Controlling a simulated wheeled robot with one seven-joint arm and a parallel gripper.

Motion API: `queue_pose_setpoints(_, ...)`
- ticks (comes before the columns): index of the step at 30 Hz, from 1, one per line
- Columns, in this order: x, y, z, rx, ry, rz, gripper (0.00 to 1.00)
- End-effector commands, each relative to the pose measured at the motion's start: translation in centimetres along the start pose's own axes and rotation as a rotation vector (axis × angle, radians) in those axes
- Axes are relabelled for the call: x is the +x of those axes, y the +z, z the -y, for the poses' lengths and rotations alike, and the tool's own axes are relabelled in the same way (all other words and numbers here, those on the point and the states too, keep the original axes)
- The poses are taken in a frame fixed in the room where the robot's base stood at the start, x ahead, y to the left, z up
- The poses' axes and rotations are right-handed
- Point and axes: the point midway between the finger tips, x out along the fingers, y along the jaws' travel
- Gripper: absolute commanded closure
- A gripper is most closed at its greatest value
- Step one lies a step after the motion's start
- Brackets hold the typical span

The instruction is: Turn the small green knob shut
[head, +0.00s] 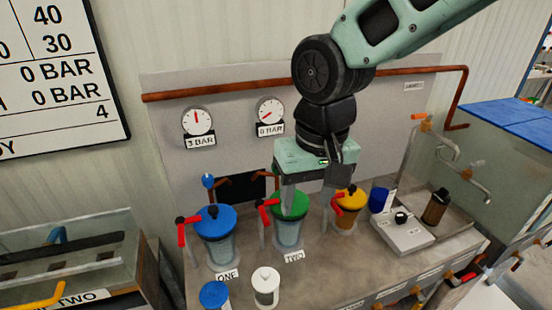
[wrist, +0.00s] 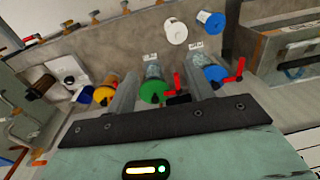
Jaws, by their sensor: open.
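My gripper (head: 305,204) is open and empty, pointing down over this green top, one finger on each side. I cannot tell whether the fingers touch it. A red-handled valve (head: 266,203) stands just left of the green top.
A blue-topped cylinder (head: 214,221) labelled ONE stands to the left, and a yellow-topped one (head: 350,198) to the right, both close by. Gauges on the back panel read 3 BAR (head: 197,121) and 0 BAR (head: 270,111).

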Motion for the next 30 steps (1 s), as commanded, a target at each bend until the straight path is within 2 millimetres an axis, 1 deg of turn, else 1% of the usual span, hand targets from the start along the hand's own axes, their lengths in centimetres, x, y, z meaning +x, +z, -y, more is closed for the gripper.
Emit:
queue_pose_setpoints(1,-0.4,-3.4,0.5,0.083,0.017,-0.012,0.48)
queue_pose_setpoints(2,-0.4,-5.2,0.5,0.137,0.029,-0.024,0.48)
queue_pose_setpoints(3,-0.5,-7.7,0.5,0.208,0.048,-0.042,0.48)
queue_pose_setpoints(5,-0.5,-11.2,0.5,0.314,0.079,-0.076,0.48)
queue_pose_setpoints(6,-0.4,-13.4,0.4,0.381,0.102,-0.102,0.48)
queue_pose_setpoints(9,-0.3,-18.2,0.3,0.527,0.156,-0.176,0.48)
queue_pose_setpoints(12,-0.4,-21.7,0.2,0.639,0.197,-0.25,0.48)
queue_pose_setpoints(15,-0.5,-23.9,0.3,0.709,0.221,-0.307,0.48)
queue_pose_setpoints(16,-0.5,-24.3,0.3,0.722,0.224,-0.319,0.48)
queue_pose_setpoints(18,-0.5,-24.9,0.3,0.744,0.23,-0.337,0.48)
queue_pose_setpoints(22,0.1,-25.3,0.0,0.755,0.234,-0.344,0.48)
queue_pose_setpoints(26,1.7,-25.7,-0.6,0.755,0.235,-0.342,0.48)
queue_pose_setpoints(30,4.2,-26.3,-1.6,0.754,0.236,-0.341,0.48)
